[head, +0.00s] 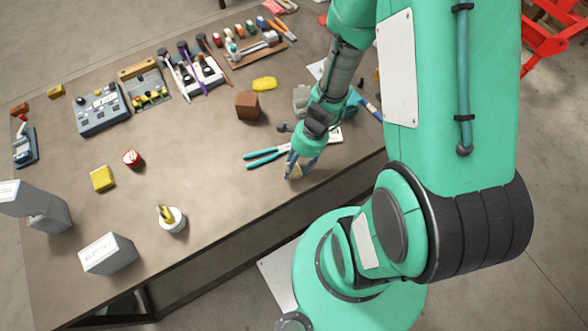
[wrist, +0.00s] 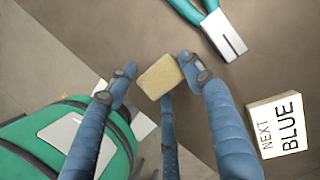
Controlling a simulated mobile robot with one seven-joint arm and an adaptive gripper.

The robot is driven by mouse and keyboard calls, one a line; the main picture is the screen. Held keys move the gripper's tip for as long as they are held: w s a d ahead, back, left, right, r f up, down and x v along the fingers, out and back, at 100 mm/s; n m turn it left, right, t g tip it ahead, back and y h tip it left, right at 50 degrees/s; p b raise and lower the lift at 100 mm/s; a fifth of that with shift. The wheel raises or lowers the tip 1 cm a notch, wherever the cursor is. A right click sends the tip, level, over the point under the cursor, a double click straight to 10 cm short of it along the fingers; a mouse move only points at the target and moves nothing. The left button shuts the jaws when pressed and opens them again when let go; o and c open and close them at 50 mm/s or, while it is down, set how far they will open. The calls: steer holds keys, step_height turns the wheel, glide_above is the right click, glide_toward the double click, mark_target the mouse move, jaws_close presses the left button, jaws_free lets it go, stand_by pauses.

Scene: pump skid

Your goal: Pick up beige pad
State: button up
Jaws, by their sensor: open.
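The beige pad (wrist: 160,77) is a small block with rounded corners in the middle of the wrist view. My gripper (wrist: 153,67) is open, with blue fingers on the left and right of the pad and a third finger below it. The pad shows between the fingertips; I cannot tell whether any finger touches it. In the head view my gripper (head: 298,165) is low over the bench near its front edge, and the fingers mostly hide the pad.
Teal-handled pliers (head: 268,157) lie just left of my gripper; their jaws show in the wrist view (wrist: 228,40). A white card lettered BLUE (wrist: 280,125) lies to the right. A brown block (head: 248,106) and yellow piece (head: 264,84) sit farther back.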

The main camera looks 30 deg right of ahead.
mark_target(296, 169)
steer(key=c, duration=0.9)
steer(key=shift+o, duration=0.2)
steer(key=shift+r, duration=0.15)
steer(key=shift+r+p, duration=0.35)
steer(key=shift+r, duration=0.15)
steer(key=shift+s+r+p, duration=0.2)
steer(key=shift+r+p, duration=0.1)
steer(key=shift+r, duration=0.35)
steer(key=shift+s+r+p, duration=0.15)
steer(key=shift+r+p, duration=0.1)
steer(key=shift+r, duration=0.35)
steer(key=s+a+r+p, duration=0.1)
steer(key=s, duration=1.4)
steer(key=shift+a, duration=0.35)
steer(key=shift+s+r, duration=0.1)
